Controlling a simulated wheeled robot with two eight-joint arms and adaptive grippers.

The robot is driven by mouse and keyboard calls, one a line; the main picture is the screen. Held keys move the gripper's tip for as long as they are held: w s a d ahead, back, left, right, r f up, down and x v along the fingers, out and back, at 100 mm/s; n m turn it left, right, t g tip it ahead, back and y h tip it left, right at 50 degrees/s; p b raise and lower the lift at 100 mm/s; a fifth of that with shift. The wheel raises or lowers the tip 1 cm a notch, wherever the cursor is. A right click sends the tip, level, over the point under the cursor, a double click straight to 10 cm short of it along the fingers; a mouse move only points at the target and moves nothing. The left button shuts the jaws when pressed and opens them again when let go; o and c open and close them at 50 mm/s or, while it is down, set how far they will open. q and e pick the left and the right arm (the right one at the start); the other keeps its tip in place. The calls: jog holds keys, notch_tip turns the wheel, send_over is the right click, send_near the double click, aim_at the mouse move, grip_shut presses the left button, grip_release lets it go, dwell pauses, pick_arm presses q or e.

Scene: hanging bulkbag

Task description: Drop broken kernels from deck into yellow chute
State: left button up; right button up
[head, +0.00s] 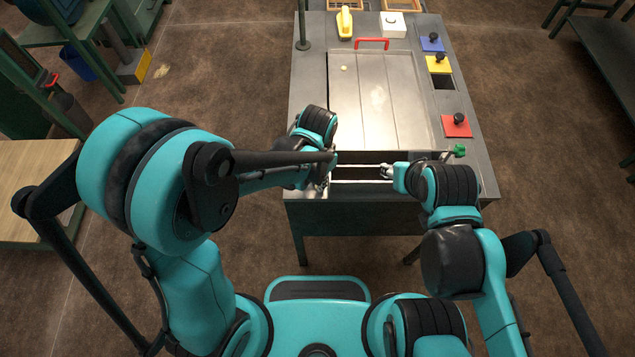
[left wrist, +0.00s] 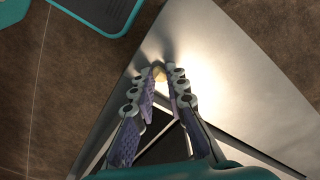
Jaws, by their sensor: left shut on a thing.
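The metal deck (head: 385,120) is a pale sloping tray on the grey table. A small yellowish piece (head: 344,69), perhaps a kernel, lies near its far left. My left gripper (head: 327,172) is at the deck's near left edge; the left wrist view shows its fingers (left wrist: 160,78) closed on a small pale yellow kernel (left wrist: 159,73). The yellow chute cover (head: 438,65) with a black knob is on the right, with a dark opening (head: 443,83) just nearer than it. My right gripper (head: 386,170) is at the near edge; its finger gap is unclear.
A blue cover (head: 432,43) and a red cover (head: 456,126) flank the yellow one. A red handle (head: 372,43) stands at the deck's far edge. A yellow scoop-like tool (head: 345,22) and white box (head: 392,24) are behind. A green knob (head: 459,151) is at near right.

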pick_arm(q)
notch_tip(320, 180, up, 10)
jog(key=p, duration=0.3)
